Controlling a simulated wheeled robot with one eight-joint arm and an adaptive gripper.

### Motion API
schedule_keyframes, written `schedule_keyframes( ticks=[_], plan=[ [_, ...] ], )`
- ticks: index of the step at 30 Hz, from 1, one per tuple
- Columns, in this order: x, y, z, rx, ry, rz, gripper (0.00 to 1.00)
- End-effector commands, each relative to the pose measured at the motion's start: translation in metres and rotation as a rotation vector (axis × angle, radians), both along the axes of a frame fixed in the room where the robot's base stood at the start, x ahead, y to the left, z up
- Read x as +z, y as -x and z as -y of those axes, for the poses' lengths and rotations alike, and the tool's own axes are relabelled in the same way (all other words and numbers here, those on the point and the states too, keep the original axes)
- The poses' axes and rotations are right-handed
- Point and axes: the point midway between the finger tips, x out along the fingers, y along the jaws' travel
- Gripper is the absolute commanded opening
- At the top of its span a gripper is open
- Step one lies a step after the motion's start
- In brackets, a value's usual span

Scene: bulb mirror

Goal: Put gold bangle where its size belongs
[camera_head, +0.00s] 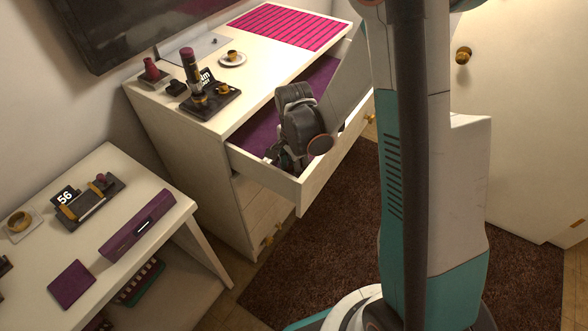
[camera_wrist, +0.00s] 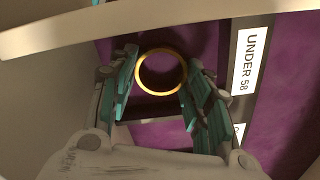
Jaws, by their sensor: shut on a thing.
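My gripper (camera_head: 280,157) reaches down into the open top drawer (camera_head: 262,172) of the white dresser in the head view. In the wrist view my gripper (camera_wrist: 160,65) is shut on the gold bangle (camera_wrist: 161,93), which shows as a full ring between the teal-lined fingertips. The bangle is over the purple drawer lining (camera_wrist: 205,40); I cannot tell whether it touches it. A divider to the right bears a white label, "UNDER 58" (camera_wrist: 251,62). A second label (camera_wrist: 238,130) below it is mostly hidden. The bangle is hidden in the head view.
A desk (camera_head: 150,165) at left bears a dark gauge stand with a "56" card (camera_head: 65,196), a saucer (camera_head: 22,224) and a purple box (camera_head: 138,224). The dresser top carries a black tray (camera_head: 210,103), a saucer (camera_head: 232,60) and a pink mat (camera_head: 290,27). The drawer front (camera_head: 315,180) is close to my gripper.

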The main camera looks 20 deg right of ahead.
Motion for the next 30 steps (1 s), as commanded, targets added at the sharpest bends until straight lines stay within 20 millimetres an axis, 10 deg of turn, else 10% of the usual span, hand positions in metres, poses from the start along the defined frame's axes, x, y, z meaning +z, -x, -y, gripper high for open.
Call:
schedule_keyframes(
  ticks=[6, 7, 9, 23, 30],
  plan=[
    [-0.004, 0.0, 0.0, 0.0, 0.0, 0.0, 0.18],
    [-0.003, 0.0, 0.0, 0.0, 0.0, 0.0, 0.5],
    [-0.003, 0.0, 0.0, 0.0, 0.0, 0.0, 0.65],
    [0.003, 0.0, 0.0, 0.0, 0.0, 0.0, 0.65],
    [0.047, 0.0, 0.0, 0.0, 0.0, 0.0, 0.65]
  ],
)
